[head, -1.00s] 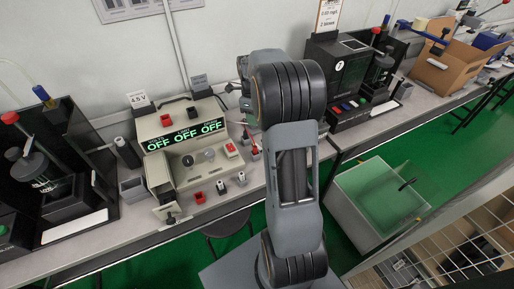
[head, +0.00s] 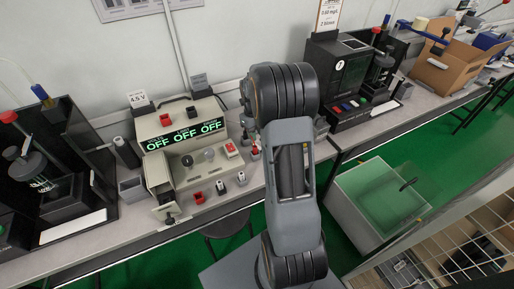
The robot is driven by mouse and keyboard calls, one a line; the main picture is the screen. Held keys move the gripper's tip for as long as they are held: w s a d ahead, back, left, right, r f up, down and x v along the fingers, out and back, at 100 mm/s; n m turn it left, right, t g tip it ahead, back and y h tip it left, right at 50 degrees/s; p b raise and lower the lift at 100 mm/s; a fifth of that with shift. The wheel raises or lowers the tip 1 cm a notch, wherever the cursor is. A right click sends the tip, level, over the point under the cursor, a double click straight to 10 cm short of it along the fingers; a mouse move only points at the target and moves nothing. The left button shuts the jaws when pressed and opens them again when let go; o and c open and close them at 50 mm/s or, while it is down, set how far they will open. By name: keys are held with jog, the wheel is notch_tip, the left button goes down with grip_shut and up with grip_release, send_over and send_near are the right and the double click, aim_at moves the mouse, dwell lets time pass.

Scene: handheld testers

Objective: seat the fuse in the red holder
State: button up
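A beige tester (head: 185,150) with green OFF readouts stands on the bench left of my arm. A small red block (head: 197,197), which may be the red holder, sits at the tester's front edge. A dark block and a pale block stand to its right. I cannot make out a fuse. My gripper is hidden behind my own arm; only a bit of my wrist shows at the arm's left side, near the tester's right end.
A black test stand (head: 60,180) fills the left of the bench. A black tester (head: 340,75) stands to the right, with a cardboard box (head: 447,65) beyond. Small red and black items stand by the tester's right end.

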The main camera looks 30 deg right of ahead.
aim_at(257, 144)
jog(key=shift+s+f, duration=0.2)
jog(key=shift+f, duration=2.55)
jog(key=shift+c, duration=0.2)
grip_shut()
